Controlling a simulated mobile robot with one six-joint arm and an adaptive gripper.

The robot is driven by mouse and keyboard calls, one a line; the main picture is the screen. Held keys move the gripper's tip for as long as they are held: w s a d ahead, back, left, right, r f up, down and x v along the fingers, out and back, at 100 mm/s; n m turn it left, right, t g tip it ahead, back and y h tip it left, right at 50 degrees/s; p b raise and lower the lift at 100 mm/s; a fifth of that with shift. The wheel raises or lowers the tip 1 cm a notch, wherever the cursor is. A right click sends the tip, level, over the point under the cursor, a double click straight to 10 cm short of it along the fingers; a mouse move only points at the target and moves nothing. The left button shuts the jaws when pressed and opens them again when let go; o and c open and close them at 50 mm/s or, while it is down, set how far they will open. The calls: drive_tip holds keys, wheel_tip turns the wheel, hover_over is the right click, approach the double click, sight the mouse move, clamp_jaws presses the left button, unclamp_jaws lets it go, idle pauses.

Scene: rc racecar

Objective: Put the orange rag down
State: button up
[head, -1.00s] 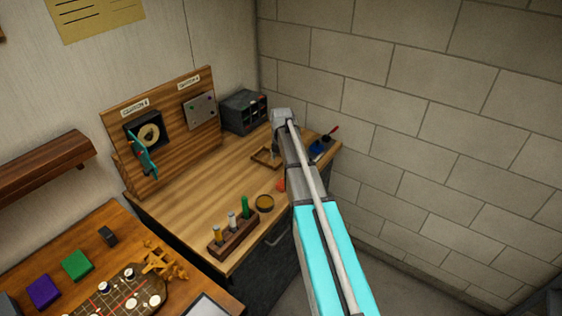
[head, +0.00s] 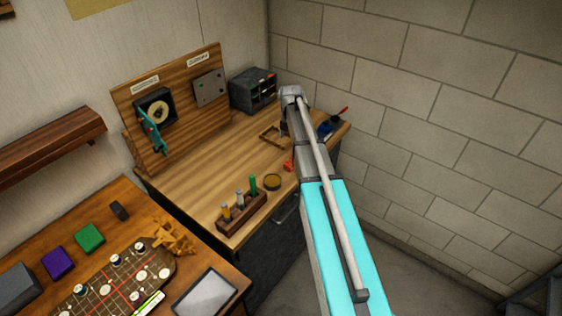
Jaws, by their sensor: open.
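A small patch of orange-red cloth, which looks like the orange rag (head: 288,165), lies on the wooden workbench (head: 190,188) near its front right edge, just left of my arm. My arm covers part of the bench there, so I cannot tell how far the rag extends behind it. My arm reaches over the bench and bends down at its far end.
A block wall (head: 430,110) bounds the right.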

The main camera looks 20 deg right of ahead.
drive_tip(key=s+a+m, duration=0.8)
drive_tip(key=s+m, duration=0.4)
drive_tip(key=s+a+m, duration=0.7)
drive_tip(key=s+m, duration=0.5)
drive_tip(key=shift+a, duration=0.35)
wheel_tip(320, 180, down, 3)
drive_tip(key=b, duration=0.3)
drive_tip(key=shift+f, duration=0.15)
idle(0.6)
